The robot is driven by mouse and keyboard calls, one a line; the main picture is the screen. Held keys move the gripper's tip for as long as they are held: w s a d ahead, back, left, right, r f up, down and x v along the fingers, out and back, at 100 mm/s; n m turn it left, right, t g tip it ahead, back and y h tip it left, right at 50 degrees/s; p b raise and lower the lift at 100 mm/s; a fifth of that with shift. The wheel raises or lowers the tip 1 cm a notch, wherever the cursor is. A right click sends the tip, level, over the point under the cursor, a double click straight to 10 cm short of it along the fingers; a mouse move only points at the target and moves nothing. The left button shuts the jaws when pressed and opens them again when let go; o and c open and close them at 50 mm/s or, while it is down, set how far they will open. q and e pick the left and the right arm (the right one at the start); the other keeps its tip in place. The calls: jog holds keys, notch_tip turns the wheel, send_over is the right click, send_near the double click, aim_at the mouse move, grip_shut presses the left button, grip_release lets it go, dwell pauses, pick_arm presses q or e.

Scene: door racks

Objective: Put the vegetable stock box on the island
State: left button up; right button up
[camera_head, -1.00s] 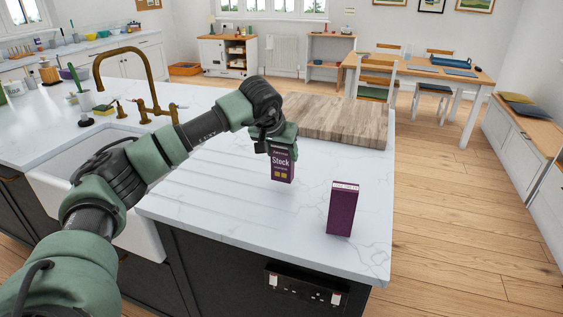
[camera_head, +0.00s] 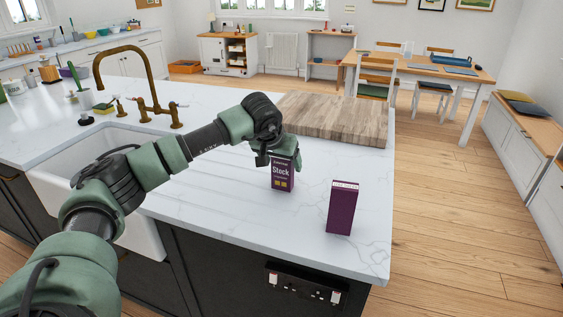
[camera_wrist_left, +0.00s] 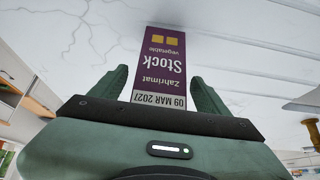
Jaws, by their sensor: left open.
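The purple vegetable stock box (camera_head: 282,176) stands upright on the white marble island top (camera_head: 235,215), in front of the wooden board. In the left wrist view the stock box (camera_wrist_left: 165,62) shows its "vegetable Stock" label upside down. My left gripper (camera_head: 277,152) is at the top of the box. In the left wrist view the fingers of the left gripper (camera_wrist_left: 160,90) are spread, one on each side of the box's top end, with gaps visible. A second purple box (camera_head: 341,208) stands upright nearer the island's front right corner. My right gripper is not in view.
A wooden board (camera_head: 335,118) lies on the island behind the box. A sink (camera_head: 100,175) with a brass tap (camera_head: 150,90) is on the left. The island top between the two boxes is clear.

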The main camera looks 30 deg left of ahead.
pick_arm(q)
jog(key=b+v, duration=0.1)
jog(key=v, duration=1.1)
